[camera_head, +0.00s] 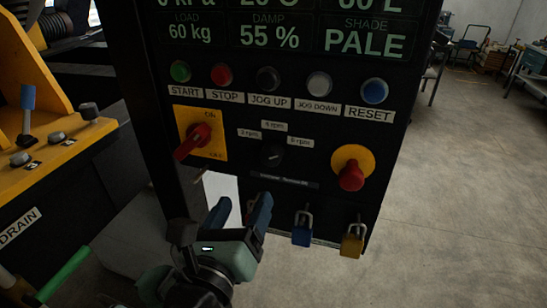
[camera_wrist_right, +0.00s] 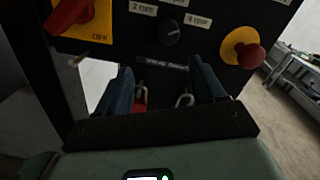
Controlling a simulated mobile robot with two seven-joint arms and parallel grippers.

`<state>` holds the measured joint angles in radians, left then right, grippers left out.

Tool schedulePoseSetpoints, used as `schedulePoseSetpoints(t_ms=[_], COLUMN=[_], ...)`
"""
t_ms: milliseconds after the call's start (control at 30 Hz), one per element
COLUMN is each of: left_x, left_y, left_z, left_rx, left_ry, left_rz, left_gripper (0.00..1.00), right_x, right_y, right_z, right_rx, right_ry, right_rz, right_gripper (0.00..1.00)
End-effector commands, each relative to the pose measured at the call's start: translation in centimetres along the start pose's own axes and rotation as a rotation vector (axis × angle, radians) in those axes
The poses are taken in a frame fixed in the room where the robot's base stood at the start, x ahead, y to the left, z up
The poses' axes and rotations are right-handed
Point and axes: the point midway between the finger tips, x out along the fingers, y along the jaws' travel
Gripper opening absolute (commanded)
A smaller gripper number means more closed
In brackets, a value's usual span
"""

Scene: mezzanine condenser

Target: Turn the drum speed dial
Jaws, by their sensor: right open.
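The drum speed dial (camera_head: 271,156) is a small black round knob on the dark control panel (camera_head: 392,135), with rpm labels around it. It also shows in the right wrist view (camera_wrist_right: 171,33), beyond and above the fingertips. Its pointer is hard to read in the head view. My right gripper (camera_head: 241,208) is below the dial, with two blue fingers apart and nothing between them. It also shows in the right wrist view (camera_wrist_right: 160,84). The gripper is apart from the dial. My left gripper is not in view.
A red rotary switch (camera_head: 194,140) on a yellow plate is left of the dial. A red emergency knob (camera_head: 351,176) is to its right. Push buttons line the row above. A blue padlock (camera_head: 302,235) and a yellow padlock (camera_head: 351,244) hang below. Open floor lies right.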

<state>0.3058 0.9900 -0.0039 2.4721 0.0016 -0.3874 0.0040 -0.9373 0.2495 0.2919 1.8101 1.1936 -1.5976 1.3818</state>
Motion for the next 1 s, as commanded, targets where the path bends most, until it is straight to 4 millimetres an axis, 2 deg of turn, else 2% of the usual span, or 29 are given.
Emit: schedulePoseSetpoints(t_ms=[33, 100, 200, 367, 700, 833, 1000], left_x=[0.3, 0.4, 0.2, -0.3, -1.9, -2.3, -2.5], left_y=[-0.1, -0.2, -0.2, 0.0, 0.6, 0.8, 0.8], left_z=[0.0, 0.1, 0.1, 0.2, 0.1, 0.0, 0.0], left_rx=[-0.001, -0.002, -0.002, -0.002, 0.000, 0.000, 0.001], left_ry=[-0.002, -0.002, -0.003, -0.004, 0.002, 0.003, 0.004], left_rz=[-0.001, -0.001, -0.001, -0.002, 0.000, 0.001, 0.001], left_gripper=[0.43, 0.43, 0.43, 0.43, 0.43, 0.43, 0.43], right_x=[-1.1, -1.7, -1.3, 1.3, 8.4, 10.2, 11.4], right_y=[-0.7, -1.4, -1.6, -1.7, -1.7, -1.6, -1.6], right_z=[0.6, 1.0, 1.1, 1.1, 1.0, 0.9, 0.9], right_rx=[0.062, 0.110, 0.125, 0.122, 0.118, 0.118, 0.117], right_ry=[0.008, 0.018, 0.024, 0.024, 0.022, 0.022, 0.021], right_rz=[-0.002, -0.008, -0.012, -0.016, -0.014, -0.012, -0.011], right_gripper=[0.69, 0.69, 0.69, 0.69, 0.69, 0.69, 0.69])
